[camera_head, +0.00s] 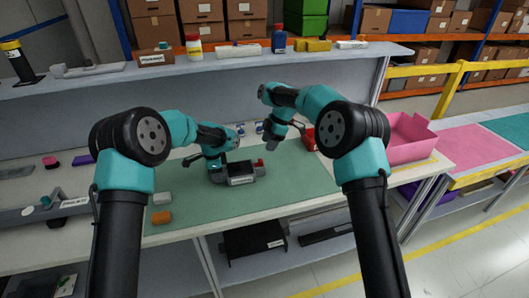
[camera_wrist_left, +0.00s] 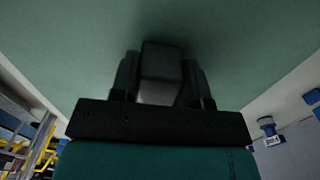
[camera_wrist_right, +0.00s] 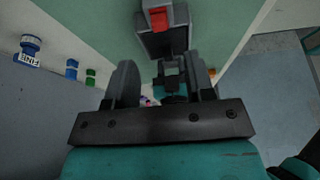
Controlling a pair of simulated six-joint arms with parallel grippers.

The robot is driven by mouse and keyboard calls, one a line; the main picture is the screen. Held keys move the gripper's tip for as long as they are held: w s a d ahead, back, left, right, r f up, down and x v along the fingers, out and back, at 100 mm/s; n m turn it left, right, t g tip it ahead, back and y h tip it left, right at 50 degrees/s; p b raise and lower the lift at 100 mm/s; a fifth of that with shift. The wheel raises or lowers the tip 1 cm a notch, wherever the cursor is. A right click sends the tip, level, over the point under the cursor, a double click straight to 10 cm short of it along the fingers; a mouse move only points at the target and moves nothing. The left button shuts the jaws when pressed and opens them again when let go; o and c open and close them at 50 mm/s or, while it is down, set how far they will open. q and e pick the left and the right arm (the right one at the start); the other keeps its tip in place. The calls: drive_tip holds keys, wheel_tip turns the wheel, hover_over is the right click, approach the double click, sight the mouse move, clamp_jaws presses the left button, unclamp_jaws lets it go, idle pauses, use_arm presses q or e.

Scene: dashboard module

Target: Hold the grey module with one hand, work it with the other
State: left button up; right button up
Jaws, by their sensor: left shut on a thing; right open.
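The grey module (camera_head: 240,172) lies on the green mat (camera_head: 190,228), with a dark front, a white label and a red part at its right end. My left gripper (camera_head: 214,172) is shut on the module's left end; the left wrist view shows the grey part (camera_wrist_left: 160,72) between the fingers. My right gripper (camera_head: 271,142) is above and to the right of the module, apart from it. In the right wrist view its fingers (camera_wrist_right: 160,85) are open and empty, with the module's red part (camera_wrist_right: 159,18) ahead of them.
A white block (camera_head: 162,198) and an orange block (camera_head: 161,217) lie at the mat's left. A red box (camera_head: 310,139) stands behind my right arm, and a pink bin (camera_head: 408,140) stands further right. The shelf (camera_head: 130,83) behind holds bottles and parts. The mat's front is clear.

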drive_tip(key=v, duration=0.3)
drive_tip(key=shift+d+r, duration=0.1)
drive_tip(key=shift+r, duration=0.2)
use_arm(q)
drive_tip(key=o, duration=1.3)
drive_tip(key=shift+r, duration=0.1)
wheel_tip(320, 180, up, 12)
drive_tip(key=shift+f, duration=0.1)
use_arm(e)
drive_tip(key=shift+d, duration=0.1)
